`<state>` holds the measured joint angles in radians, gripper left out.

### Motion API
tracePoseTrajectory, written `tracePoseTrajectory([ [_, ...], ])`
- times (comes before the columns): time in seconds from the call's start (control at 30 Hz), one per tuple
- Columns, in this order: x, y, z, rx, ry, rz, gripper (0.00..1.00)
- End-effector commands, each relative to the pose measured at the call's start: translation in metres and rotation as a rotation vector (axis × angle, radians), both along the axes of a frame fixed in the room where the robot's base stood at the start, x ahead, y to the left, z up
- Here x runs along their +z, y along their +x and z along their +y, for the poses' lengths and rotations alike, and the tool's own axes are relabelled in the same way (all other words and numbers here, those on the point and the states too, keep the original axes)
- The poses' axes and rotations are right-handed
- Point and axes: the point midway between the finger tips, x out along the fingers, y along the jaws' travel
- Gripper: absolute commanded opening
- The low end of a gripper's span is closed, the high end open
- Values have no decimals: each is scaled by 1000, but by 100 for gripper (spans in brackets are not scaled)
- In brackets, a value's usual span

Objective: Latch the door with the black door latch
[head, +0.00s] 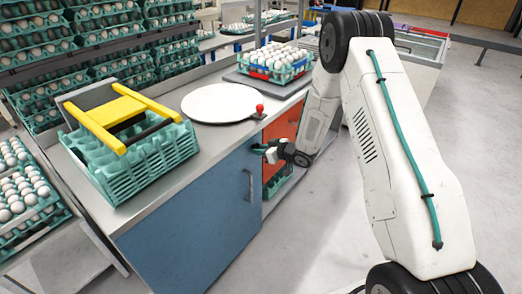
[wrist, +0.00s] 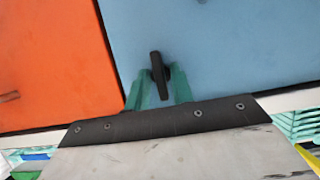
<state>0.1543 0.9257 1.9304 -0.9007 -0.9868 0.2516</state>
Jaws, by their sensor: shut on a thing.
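The black door latch (wrist: 159,75) is on the blue door (wrist: 225,45), near its edge beside the orange door (wrist: 50,60). In the wrist view it stands nearly upright in the picture. My gripper (wrist: 159,88) has its green fingers on either side of the latch and is shut on it. In the head view my gripper (head: 264,150) is at the upper right corner of the blue door (head: 195,220). The latch is too small and covered to make out there. The blue door looks flush with the cabinet front.
On the counter are a green crate (head: 130,170) with a yellow frame, a white round plate (head: 222,103), a red-knobbed lever (head: 260,109) and an egg tray (head: 270,73). Floor to the right is open.

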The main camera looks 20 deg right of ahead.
Motion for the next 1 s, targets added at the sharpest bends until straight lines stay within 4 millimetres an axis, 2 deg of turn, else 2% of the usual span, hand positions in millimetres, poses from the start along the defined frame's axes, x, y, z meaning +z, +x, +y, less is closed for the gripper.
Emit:
tracePoseTrajectory([
  [0.4,0,0,0,0,6,3,1],
  [0.43,0,0,0,0,6,3,29],
  [0.47,0,0,0,0,6,3,33],
  [0.77,1,-1,-1,0,6,3,33],
  [1.0,14,-25,-20,-3,5,2,33],
])
